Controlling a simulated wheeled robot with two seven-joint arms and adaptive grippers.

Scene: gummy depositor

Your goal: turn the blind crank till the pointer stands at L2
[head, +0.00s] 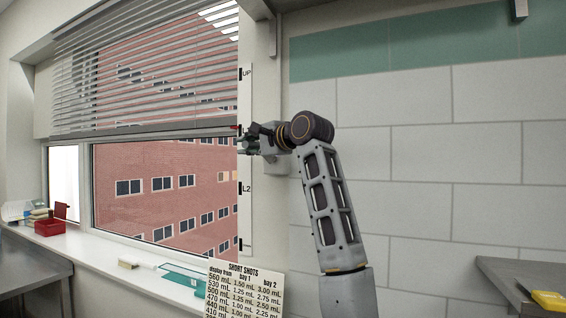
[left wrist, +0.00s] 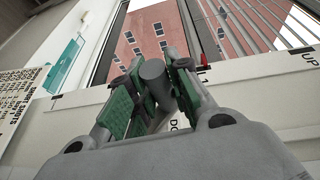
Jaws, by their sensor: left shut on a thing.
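The blind (head: 140,75) hangs partly lowered over the window. A white scale strip (head: 246,212) beside it carries marks UP, L2 and others. A small red pointer (head: 236,127) stands near the mark between UP and L2, well above L2. In the left wrist view the pointer (left wrist: 204,60) is beside a partly hidden label ending in 1. My left gripper (head: 258,138) is at the crank beside the strip. In the left wrist view its green-padded fingers (left wrist: 158,88) are shut on the crank's grey round knob (left wrist: 152,70). My right gripper is out of view.
A printed SHORT SHOTS card (head: 243,292) stands at the bottom, below the strip. A red box (head: 48,228) sits on the window sill (head: 110,250) at left. A steel table (head: 500,272) with a yellow item is at lower right. The tiled wall is clear.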

